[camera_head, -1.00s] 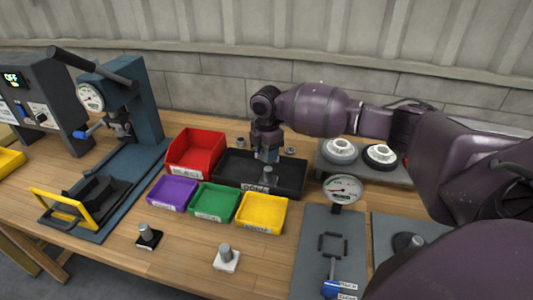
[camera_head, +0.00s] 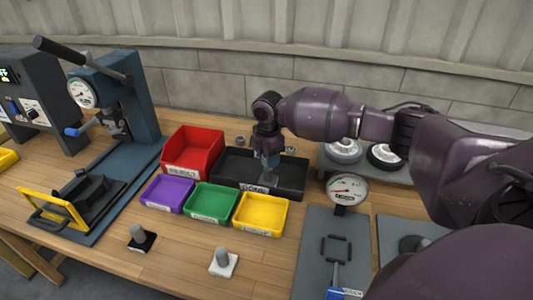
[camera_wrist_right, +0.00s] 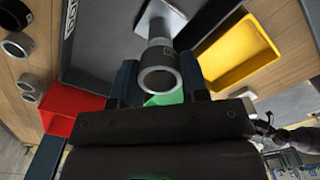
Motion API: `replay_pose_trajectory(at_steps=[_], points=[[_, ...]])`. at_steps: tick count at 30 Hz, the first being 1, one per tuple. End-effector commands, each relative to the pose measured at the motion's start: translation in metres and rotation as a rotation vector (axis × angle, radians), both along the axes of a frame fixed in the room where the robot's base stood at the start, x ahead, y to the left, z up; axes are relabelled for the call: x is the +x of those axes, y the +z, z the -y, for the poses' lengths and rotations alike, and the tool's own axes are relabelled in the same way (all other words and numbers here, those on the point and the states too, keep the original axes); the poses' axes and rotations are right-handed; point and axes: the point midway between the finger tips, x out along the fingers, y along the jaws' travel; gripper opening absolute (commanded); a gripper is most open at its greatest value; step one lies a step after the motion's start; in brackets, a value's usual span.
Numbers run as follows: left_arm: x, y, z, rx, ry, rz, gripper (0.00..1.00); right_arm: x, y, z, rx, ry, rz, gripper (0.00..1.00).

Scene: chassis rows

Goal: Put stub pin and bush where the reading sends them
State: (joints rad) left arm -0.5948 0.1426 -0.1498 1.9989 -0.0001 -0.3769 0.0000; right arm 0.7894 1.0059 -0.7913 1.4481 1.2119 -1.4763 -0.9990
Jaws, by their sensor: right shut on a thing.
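My right gripper (camera_head: 268,160) points down over the black tray (camera_head: 299,180) in the middle of the table. In the wrist view its jaws (camera_wrist_right: 160,85) are shut on a grey hollow bush (camera_wrist_right: 160,68). A grey stub pin on a white square base (camera_wrist_right: 160,10) shows just beyond the bush, at the tray. I cannot tell whether the bush touches the pin. Another pin on a black base (camera_head: 138,234) and one on a white base (camera_head: 222,260) stand on the front of the table. My left gripper is out of view.
Red (camera_head: 216,155), purple (camera_head: 160,207), green (camera_head: 200,212) and yellow (camera_head: 252,229) bins surround the tray's left and front. A dial gauge (camera_head: 347,189) stands to its right. A blue press (camera_head: 142,100) is at the left. Loose rings (camera_head: 290,150) lie behind the tray.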

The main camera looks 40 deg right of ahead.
Motion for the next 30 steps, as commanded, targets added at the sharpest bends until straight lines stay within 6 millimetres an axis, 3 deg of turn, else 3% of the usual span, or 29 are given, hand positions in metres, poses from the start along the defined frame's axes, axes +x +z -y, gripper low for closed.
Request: replay_pose_trajectory(at_steps=[8, 30], points=[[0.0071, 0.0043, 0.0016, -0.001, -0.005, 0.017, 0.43, 0.0005, -0.0051, -0.0002, 0.0, 0.001, 0.002, 0.15], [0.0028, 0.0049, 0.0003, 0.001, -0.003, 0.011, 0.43, 0.0002, -0.0094, -0.0005, 0.0, 0.001, 0.002, 0.15]])
